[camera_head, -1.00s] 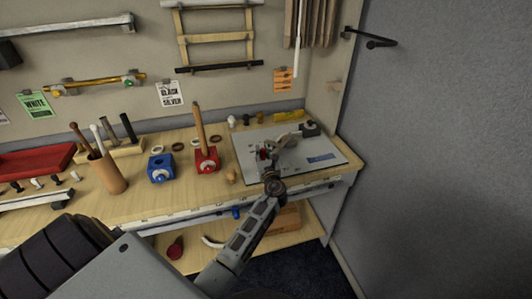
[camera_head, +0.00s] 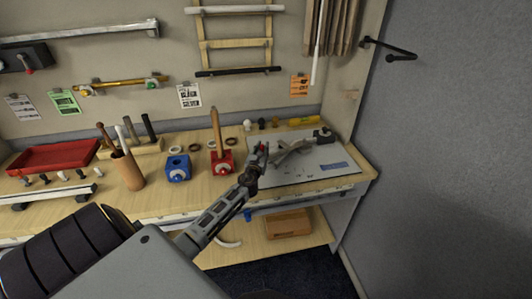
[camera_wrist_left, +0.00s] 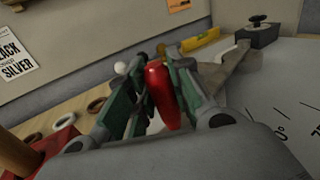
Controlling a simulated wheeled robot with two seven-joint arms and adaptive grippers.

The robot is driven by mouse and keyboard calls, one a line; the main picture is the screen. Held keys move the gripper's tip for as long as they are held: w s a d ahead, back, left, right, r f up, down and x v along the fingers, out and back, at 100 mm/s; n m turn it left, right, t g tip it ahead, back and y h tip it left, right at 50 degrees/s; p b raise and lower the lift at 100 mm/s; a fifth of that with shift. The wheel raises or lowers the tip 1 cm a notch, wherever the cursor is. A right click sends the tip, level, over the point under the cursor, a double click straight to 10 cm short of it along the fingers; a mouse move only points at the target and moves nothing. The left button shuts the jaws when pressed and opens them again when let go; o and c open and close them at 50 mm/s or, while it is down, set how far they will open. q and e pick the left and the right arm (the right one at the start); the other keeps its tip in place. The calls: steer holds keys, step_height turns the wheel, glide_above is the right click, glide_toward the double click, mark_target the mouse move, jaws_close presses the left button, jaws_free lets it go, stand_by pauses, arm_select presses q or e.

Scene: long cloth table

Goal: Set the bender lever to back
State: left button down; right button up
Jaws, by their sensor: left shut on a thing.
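The bender is a pale metal tool on a grey plate (camera_head: 310,172) at the right end of the table. Its metal lever (camera_head: 292,152) ends in a red grip (camera_head: 263,148), at the plate's left side. My left gripper (camera_head: 258,160) is at this grip and shut on it. In the left wrist view the red grip (camera_wrist_left: 163,98) stands between the green-padded fingers of the left gripper (camera_wrist_left: 152,88). Dark marks show on the plate, partly cut off there. The fingers hide part of the grip. My right gripper is not in view.
A red block with a wooden rod (camera_head: 221,160) stands close left of my gripper. A blue block (camera_head: 178,168) and a tool cup (camera_head: 127,170) are farther left. A dark block (camera_head: 323,135) sits at the plate's back. A grey wall (camera_head: 450,150) closes the right side.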

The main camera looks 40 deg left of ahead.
arm_select(q)
steer(key=w+a+h+b, duration=0.1)
steer(key=w+a+b, duration=0.1)
steer(key=w+a, duration=0.2)
steer(key=shift+a+m, duration=0.3)
steer(key=shift+a, duration=1.15)
steer(key=c, duration=1.3)
jaws_free()
steer(key=shift+s, duration=0.1)
steer(key=shift+o, duration=0.2)
steer(key=shift+r, duration=0.25)
step_height(320, 180, up, 9)
steer(key=shift+r, duration=0.2)
